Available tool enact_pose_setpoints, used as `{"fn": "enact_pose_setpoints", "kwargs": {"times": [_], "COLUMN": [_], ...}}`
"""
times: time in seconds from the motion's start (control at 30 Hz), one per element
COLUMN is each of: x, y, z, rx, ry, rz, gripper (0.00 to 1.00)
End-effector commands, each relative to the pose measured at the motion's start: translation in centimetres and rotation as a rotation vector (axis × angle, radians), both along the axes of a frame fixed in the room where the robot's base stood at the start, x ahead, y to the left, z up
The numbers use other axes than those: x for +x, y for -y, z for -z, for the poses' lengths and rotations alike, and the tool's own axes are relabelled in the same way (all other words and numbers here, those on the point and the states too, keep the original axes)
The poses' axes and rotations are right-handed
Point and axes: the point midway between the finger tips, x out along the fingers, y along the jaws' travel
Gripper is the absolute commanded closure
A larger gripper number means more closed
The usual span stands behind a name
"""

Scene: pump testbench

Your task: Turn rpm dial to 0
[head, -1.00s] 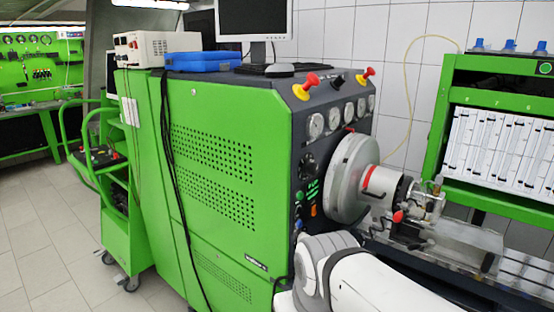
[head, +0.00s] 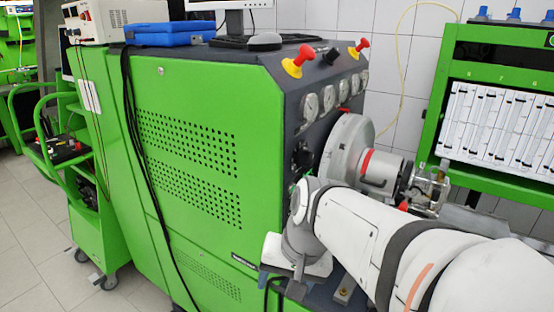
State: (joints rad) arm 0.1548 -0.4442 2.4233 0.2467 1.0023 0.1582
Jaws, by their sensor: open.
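The rpm dial is most likely the black round knob (head: 301,158) on the dark front panel, below the gauges and left of the grey wheel. It is small and partly covered, so I cannot read its setting. My white arm comes in from the lower right, and its wrist is in front of the lower panel. My gripper (head: 281,268) is at the wrist's lower end, below the dial and apart from it. It is open; its fingers are small and hard to make out, and no held object shows.
The grey wheel (head: 347,160) and its shaft fittings stick out right of the dial. Red mushroom buttons (head: 299,60) and gauges (head: 328,97) are above. A green rack (head: 490,115) stands at the right. A green trolley (head: 70,190) is at the left, with free floor around it.

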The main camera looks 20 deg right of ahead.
Motion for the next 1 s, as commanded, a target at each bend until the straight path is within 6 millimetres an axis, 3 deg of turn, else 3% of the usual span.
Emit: {"fn": "enact_pose_setpoints", "kwargs": {"times": [0.07, 0.17, 0.23, 0.4, 0.5, 0.6, 0.7, 0.83, 1.0], "x": [2.2, 5.8, 8.7, 15.1, 17.1, 18.0, 18.3, 19.0, 21.1], "y": [0.1, 0.8, 2.2, 9.2, 14.2, 18.3, 20.7, 21.2, 19.5], "z": [0.4, -0.5, -1.6, -5.2, -7.1, -8.5, -9.4, -9.9, -10.0], "rx": [0.2, 0.497, 0.716, 1.25, 1.515, 1.707, 1.821, 1.868, 1.865], "ry": [-0.088, -0.198, -0.27, -0.413, -0.466, -0.5, -0.519, -0.528, -0.53], "rz": [0.263, 0.603, 0.819, 1.202, 1.319, 1.37, 1.386, 1.388, 1.387], "gripper": [0.41, 0.41, 0.41, 0.41, 0.41, 0.41, 0.41, 0.41, 0.41]}}
